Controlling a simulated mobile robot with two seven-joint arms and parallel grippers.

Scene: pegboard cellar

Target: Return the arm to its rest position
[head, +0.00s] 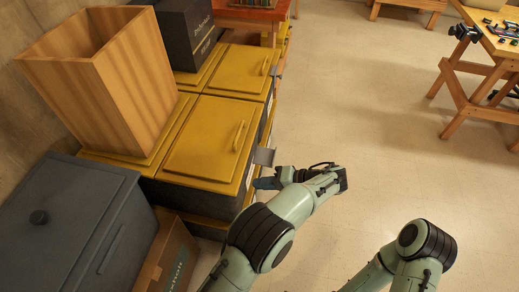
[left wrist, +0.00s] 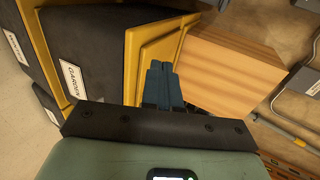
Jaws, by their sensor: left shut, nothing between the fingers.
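My left arm comes in from the bottom of the head view and is bent at the elbow. My left gripper (head: 267,183) has dark blue fingers and points at the front side of the yellow-lidded bins (head: 205,140). In the left wrist view its fingers (left wrist: 160,84) lie together, shut and empty, with a yellow-edged dark bin (left wrist: 85,50) beyond. Whether the fingers touch the bin I cannot tell. My right arm shows in part at the bottom right of the head view; its gripper is out of the picture.
An open wooden box (head: 135,95) stands on the bins. A dark grey lidded box (head: 75,225) and a cardboard box (head: 172,255) stand at lower left. A wooden workbench (head: 480,75) with tools is at upper right. The floor (head: 350,110) between is clear.

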